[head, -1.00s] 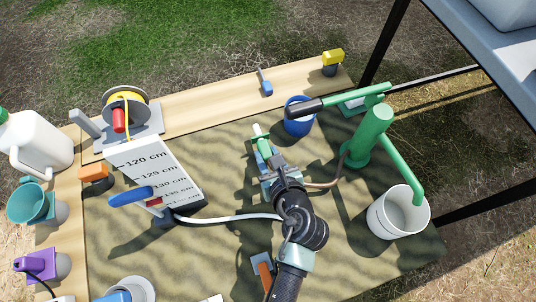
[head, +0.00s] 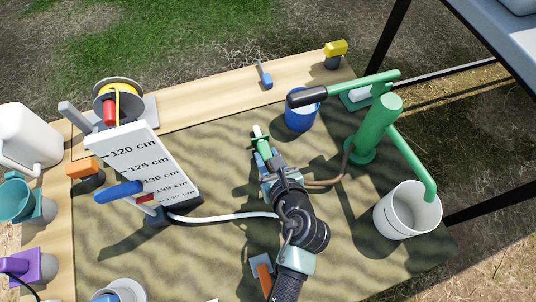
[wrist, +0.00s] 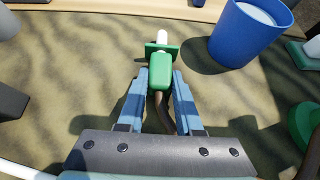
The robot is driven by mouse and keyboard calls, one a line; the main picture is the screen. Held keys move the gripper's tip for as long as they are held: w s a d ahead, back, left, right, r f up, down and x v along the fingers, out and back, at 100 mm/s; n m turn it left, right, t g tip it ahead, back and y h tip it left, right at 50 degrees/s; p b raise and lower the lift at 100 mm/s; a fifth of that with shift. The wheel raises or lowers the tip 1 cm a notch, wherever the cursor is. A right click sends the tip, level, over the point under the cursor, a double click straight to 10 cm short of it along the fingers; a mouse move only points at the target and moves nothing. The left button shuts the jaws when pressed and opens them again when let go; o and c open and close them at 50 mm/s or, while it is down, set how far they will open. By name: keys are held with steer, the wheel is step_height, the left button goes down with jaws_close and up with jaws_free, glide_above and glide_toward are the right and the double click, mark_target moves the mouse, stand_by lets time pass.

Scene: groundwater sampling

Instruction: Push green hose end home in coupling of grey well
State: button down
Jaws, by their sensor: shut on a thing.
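My gripper (wrist: 160,85) is shut on the green hose end (wrist: 160,76), with one blue finger on each side of it. The hose end also shows in the head view (head: 263,144) beyond my gripper (head: 266,160). A green flange and a white tip (wrist: 163,36) stand in line with its far end. I cannot tell whether the flange and tip belong to the hose end or to a coupling. A brown hose (head: 326,182) runs from the held part towards the green hand pump (head: 375,130). I cannot clearly pick out the grey well or its coupling.
A blue bucket (head: 301,116) stands right of the white tip. A white bucket (head: 407,212) stands under the pump spout. A board with centimetre marks (head: 140,165) stands left, with a white hose (head: 225,217) running towards my arm. The mat between board and gripper is mostly clear.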

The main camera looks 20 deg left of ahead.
steer(key=c, duration=0.5)
jaws_free()
steer(key=p+v, duration=0.6)
steer(key=v, duration=0.6)
steer(key=shift+s+d+r, duration=0.15)
steer(key=shift+s+d, duration=0.15)
steer(key=shift+s, duration=0.1)
